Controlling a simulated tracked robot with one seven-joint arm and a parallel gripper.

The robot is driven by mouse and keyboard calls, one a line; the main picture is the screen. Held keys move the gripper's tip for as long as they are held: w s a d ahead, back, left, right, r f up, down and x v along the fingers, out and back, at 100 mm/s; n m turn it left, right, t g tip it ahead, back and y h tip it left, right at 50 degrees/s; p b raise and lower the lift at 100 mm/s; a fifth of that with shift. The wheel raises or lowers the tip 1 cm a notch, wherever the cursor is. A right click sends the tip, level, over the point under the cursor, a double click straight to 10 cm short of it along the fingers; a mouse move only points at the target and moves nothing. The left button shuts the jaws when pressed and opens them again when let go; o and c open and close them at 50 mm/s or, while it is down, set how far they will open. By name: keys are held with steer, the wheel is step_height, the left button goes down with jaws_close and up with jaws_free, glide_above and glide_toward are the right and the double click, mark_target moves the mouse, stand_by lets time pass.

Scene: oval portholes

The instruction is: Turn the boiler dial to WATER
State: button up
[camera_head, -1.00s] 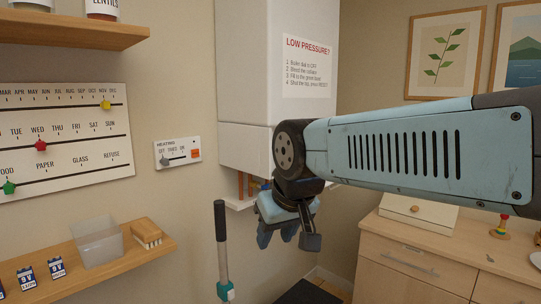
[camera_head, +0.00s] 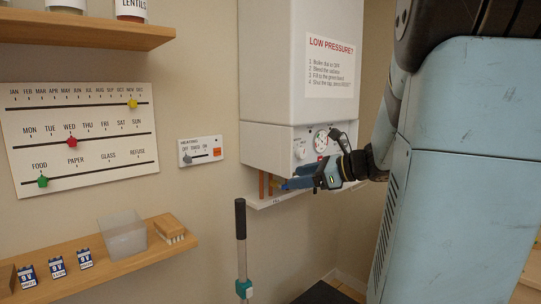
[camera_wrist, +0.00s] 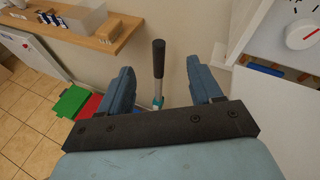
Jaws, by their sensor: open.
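The white boiler (camera_head: 275,75) hangs on the wall. Its lower front panel carries a small round dial (camera_head: 300,152) at the left and a round gauge (camera_head: 321,140) beside it. The lettering around the dial is too small to read. In the wrist view, a white round dial with a red mark (camera_wrist: 302,34) shows at the top right edge, outside the fingers. My gripper (camera_head: 288,184) points left just below the boiler panel. In the wrist view my gripper (camera_wrist: 159,72) is open, with nothing held between its fingers.
A black-handled pole (camera_head: 240,220) stands left of my gripper. Pipes (camera_head: 262,184) and a narrow white ledge (camera_head: 262,203) lie under the boiler. A heating slider panel (camera_head: 200,150) and a shelf (camera_head: 110,265) are farther left. My arm covers the right side.

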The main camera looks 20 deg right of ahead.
mark_target(303, 154)
steer(key=w+d+m+t+h, duration=0.1)
steer(key=d+m+t, duration=0.1)
steer(key=d, duration=0.3)
steer(key=w+d+r+m+t+h, duration=0.1)
steer(key=d+m+t, duration=0.1)
steer(key=d+m, duration=0.2)
steer(key=w+d+m+t+h, duration=0.1)
steer(key=d+m+t, duration=0.1)
steer(key=d, duration=0.3)
steer(key=shift+w+d+r+m, duration=0.25)
steer(key=shift+d+m, duration=0.1)
steer(key=shift+m, duration=0.35)
steer(key=shift+w+d, duration=0.15)
steer(key=x, duration=1.3)
steer(key=shift+w, duration=0.25)
steer(key=shift+c, duration=0.2)
steer(key=c, duration=1)
steer(key=shift+n, duration=1.5)
